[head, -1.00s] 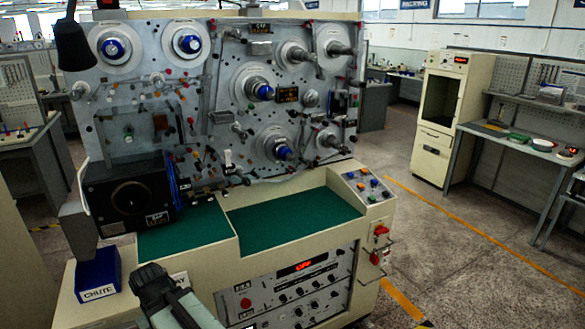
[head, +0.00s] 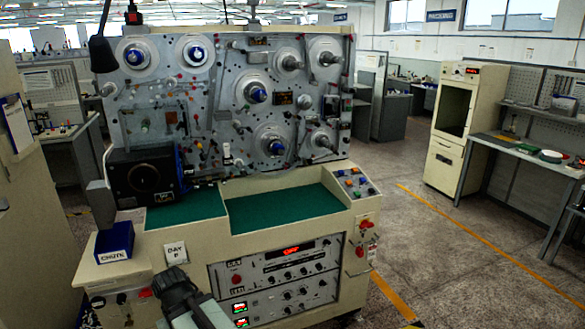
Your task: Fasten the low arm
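The winding machine's grey face plate (head: 235,110) stands ahead, with several spindles and levers on it. Low on it are a blue-capped spindle (head: 276,147) on a pale disc and, to its right, a dark-ended spindle (head: 323,141). A pale, narrow lever (head: 226,152) stands left of the blue-capped spindle. I cannot tell which part is the low arm, or whether it is fastened. Part of my own arm shows at the bottom, in front of the cabinet and apart from the plate. No gripper fingers can be made out.
A green work surface (head: 285,208) juts out below the plate. A blue CHUTE box (head: 114,241) and a black box (head: 143,177) are at the left. A button panel (head: 354,184) is at the right. Open floor (head: 450,260) lies right of the machine.

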